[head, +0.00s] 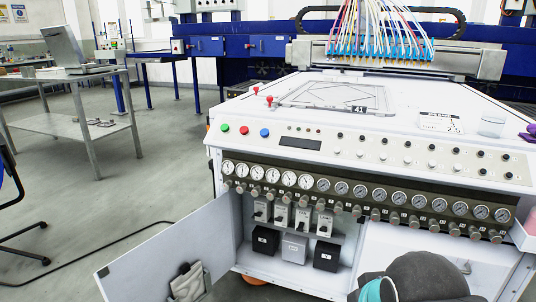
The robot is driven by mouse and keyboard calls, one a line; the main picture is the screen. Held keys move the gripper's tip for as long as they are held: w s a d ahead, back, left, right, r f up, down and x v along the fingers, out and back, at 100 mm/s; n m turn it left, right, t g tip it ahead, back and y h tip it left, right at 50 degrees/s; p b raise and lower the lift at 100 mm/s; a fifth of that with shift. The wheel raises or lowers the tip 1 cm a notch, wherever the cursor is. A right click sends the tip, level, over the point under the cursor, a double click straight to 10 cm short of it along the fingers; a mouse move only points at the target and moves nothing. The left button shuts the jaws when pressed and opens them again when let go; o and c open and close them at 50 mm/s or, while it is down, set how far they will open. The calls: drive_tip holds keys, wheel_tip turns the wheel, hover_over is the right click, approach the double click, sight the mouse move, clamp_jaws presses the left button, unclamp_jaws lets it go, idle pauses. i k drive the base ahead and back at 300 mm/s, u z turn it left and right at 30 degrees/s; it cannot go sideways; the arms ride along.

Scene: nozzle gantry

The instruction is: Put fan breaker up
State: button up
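Several small grey-white breakers stand in a row inside the open cabinet under the gauge panel. From the left they are a first breaker (260,211), a second breaker (281,215), a third breaker (302,218) and a fourth breaker (324,223). Each has a dark switch part on its front. Their labels are too small to read, so I cannot tell which is the fan breaker or whether any lever is up or down. My gripper is not in view; a dark rounded part of my arm with a teal cap shows at the bottom right.
The cabinet door (150,254) hangs open to the left, with a grey cloth-like item (187,283) on it. Boxes sit below the breakers: a black box (265,240), a grey box (294,248) and another black box (327,256). Knobs and gauges (323,185) overhang the opening.

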sight(300, 229)
drive_tip(key=u, duration=2.6)
drive_tip(key=k, duration=0.75)
drive_tip(key=z, duration=2.7)
